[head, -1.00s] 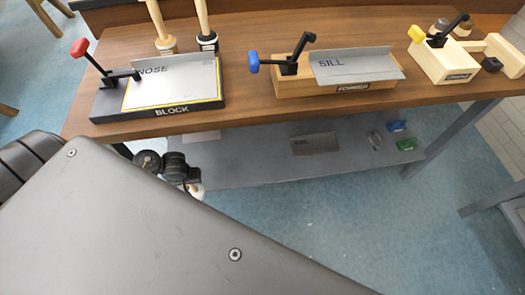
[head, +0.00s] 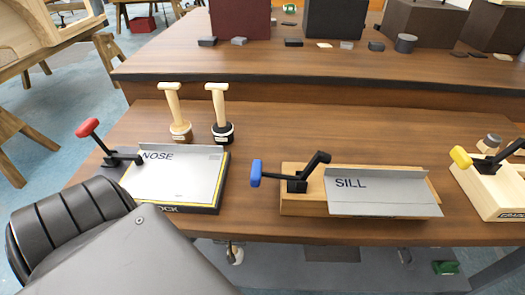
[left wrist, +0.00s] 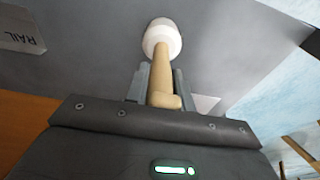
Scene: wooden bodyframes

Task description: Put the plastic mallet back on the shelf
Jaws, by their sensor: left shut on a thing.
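The plastic mallet (left wrist: 162,40) has a white head and a pale wooden handle. In the left wrist view my left gripper (left wrist: 158,82) is shut on its handle, with the head pointing away from me. Behind the mallet is the grey lower shelf (left wrist: 95,65); I cannot tell whether the head touches it. In the head view the shelf (head: 300,278) shows under the front edge of the bench, and a small part of the mallet (head: 238,256) shows just below that edge. My arm and the bench hide most of the gripper there. My right gripper is out of view.
On the bench (head: 255,235) are the NOSE block (head: 180,180), the SILL fixture (head: 385,192), a yellow-handled clamp fixture (head: 490,185) and two standing mallets (head: 180,132). A RAIL plate (left wrist: 20,32) lies on the shelf, and a green item (head: 445,267) is at its right.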

